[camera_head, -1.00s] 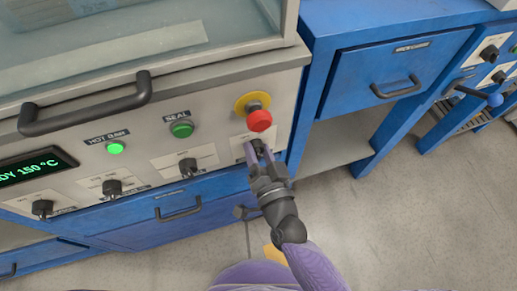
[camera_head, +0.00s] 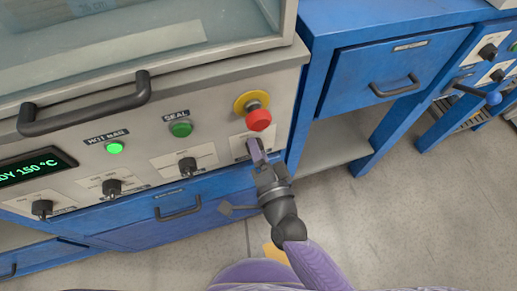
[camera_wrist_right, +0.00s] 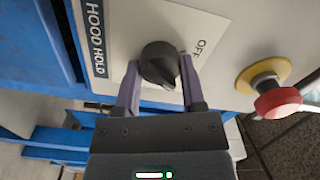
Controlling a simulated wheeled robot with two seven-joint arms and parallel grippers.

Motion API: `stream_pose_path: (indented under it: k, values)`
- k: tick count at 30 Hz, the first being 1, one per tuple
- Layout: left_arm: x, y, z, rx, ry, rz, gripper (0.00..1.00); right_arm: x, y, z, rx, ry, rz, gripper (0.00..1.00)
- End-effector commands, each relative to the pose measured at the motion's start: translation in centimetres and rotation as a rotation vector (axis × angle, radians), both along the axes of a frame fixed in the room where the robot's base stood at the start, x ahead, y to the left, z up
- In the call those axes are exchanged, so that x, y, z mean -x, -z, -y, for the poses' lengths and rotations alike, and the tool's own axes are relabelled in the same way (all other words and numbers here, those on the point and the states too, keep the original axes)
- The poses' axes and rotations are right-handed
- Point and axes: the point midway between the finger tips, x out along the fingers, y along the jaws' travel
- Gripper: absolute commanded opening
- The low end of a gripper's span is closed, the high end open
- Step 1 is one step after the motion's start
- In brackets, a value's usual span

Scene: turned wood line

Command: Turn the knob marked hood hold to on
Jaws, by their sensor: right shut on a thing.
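The hood hold knob (camera_wrist_right: 158,62) is black and round, on a white plate beside a dark HOOD HOLD label (camera_wrist_right: 95,38) in the right wrist view. OFF is printed on the plate to the knob's upper right; an ON mark is not visible. My right gripper (camera_wrist_right: 159,66) is shut on this knob, one purple finger on each side. In the head view my right gripper (camera_head: 256,150) is at the panel's right end, below the red button, and its fingers hide most of the knob. My left gripper is not in view.
A red emergency button (camera_head: 259,119) on a yellow collar sits just above my right gripper. Other black knobs (camera_head: 187,166) and green buttons (camera_head: 181,129) lie left along the panel. A blue drawer with a handle (camera_head: 178,208) is below. A blue bench (camera_head: 345,80) stands right.

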Motion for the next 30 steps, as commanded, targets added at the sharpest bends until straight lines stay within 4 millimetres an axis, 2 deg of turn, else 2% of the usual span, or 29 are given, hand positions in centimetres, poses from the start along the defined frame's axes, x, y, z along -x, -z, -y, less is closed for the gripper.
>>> stream_pose_path:
  k: [12, 13, 17, 18, 26, 30]
  values:
    - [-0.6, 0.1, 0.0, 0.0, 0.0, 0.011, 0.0, 0.0, 0.1, 0.0, -0.008, 0.0, -0.005, 0.0]
    - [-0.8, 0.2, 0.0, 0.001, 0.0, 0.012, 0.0, 0.0, 0.1, 0.0, -0.008, 0.0, -0.005, 0.56]
    - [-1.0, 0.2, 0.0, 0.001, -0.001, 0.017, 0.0, 0.0, 0.0, 0.0, -0.007, -0.001, -0.004, 0.83]
    - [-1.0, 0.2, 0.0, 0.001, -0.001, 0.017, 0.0, 0.0, 0.0, 0.0, -0.007, -0.001, -0.004, 0.87]
    - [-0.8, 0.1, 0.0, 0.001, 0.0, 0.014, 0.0, 0.2, 0.0, 0.0, -0.006, 0.0, -0.003, 0.87]
    - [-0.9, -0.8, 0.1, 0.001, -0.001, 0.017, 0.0, 2.4, -0.2, 0.8, -0.004, -0.001, -0.005, 0.87]
